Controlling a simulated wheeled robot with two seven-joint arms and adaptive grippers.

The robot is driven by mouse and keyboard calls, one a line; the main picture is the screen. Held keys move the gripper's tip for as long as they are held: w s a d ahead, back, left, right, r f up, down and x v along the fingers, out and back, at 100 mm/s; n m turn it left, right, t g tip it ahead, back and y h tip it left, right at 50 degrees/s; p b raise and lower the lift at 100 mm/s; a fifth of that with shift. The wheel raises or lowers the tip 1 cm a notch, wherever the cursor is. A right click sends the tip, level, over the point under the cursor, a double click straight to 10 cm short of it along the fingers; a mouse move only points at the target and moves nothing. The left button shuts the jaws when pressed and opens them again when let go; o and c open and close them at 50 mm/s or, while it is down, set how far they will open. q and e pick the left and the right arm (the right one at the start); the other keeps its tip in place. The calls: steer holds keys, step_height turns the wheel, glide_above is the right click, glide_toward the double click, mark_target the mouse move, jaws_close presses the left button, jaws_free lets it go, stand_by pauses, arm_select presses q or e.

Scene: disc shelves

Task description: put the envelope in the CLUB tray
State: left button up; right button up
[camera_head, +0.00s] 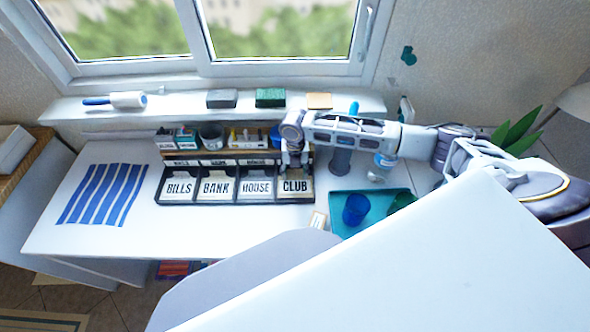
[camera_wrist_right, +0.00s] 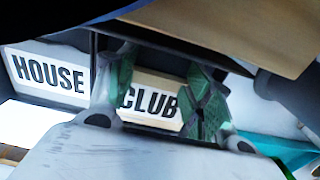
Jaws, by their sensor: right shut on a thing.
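The organiser (camera_head: 240,201) is a dark rack with trays labelled BILLS, BANK, HOUSE and CLUB. The CLUB tray (camera_head: 295,199) is its rightmost one; its label (camera_wrist_right: 150,100) shows between my fingers in the wrist view. My right gripper (camera_head: 294,168) points down into the CLUB tray from above, shut on a thin thing. A tan surface, apparently the envelope (camera_head: 306,181), shows at the fingers inside that tray. A tan sheet also shows at the top of the wrist view (camera_wrist_right: 235,30). The fingers hide much of it. My left gripper is not in view.
A blue striped mat (camera_head: 104,194) lies at left. Small items stand behind the labelled trays. The desk (camera_head: 190,235) is clear in front of the organiser.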

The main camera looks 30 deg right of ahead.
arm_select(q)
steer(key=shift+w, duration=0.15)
arm_select(e)
steer(key=shift+s+f, duration=0.15)
steer(key=shift+f, duration=0.05)
steer(key=shift+f, duration=0.1)
steer(key=o, duration=0.4)
steer(key=shift+s, duration=0.1)
steer(key=o, duration=0.3)
steer(key=shift+f, duration=0.1)
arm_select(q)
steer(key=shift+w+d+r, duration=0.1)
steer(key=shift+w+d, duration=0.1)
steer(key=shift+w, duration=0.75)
